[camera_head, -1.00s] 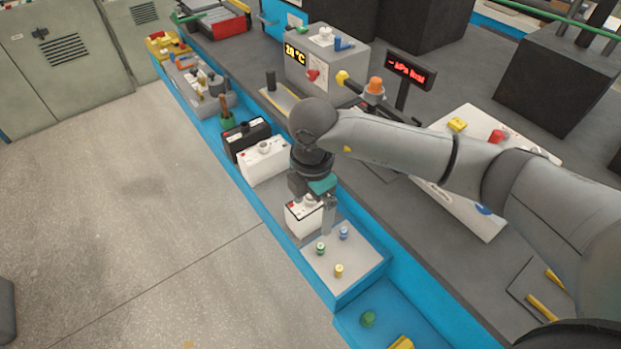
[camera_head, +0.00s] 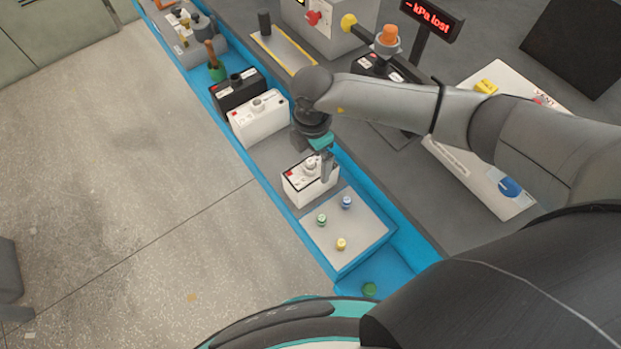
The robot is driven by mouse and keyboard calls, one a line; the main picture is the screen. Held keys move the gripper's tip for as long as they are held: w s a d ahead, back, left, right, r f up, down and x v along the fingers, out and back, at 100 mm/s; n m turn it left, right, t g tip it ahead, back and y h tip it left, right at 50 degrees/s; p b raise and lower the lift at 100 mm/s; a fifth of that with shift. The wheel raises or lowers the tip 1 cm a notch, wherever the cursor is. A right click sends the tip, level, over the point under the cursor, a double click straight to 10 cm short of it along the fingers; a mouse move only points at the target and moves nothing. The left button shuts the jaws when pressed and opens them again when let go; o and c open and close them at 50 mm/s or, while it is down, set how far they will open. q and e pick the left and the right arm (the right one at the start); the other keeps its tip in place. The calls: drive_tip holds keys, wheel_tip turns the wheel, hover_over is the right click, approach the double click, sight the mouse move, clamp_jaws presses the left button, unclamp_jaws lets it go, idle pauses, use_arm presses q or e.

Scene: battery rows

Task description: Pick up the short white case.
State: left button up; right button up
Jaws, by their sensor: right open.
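The short white case (camera_head: 305,190) stands in the blue trough along the bench, with a small red mark and a round grey knob on top. My right gripper (camera_head: 320,168) points down at its top, at the right side of the knob. Its jaws are open, and part of the case's top is hidden behind a finger. I cannot tell whether the fingers touch the case. A longer white case (camera_head: 262,126) and a black case (camera_head: 238,96) stand farther back in the same row. My left gripper is out of view.
A pale block with green, blue and yellow knobs (camera_head: 325,238) sits right in front of the short case. The blue trough wall (camera_head: 262,180) runs along its left. A sloped white panel (camera_head: 483,175) lies right, under my right arm.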

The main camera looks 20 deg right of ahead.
sight(300, 198)
wheel_tip(300, 198, down, 6)
drive_tip(key=shift+w+a+r+b, duration=0.1)
drive_tip(key=shift+a+r+b, duration=0.1)
drive_tip(key=shift+b, duration=0.4)
drive_tip(key=shift+d, duration=0.1)
drive_tip(key=shift+r, duration=0.1)
drive_tip(key=c, duration=1.5)
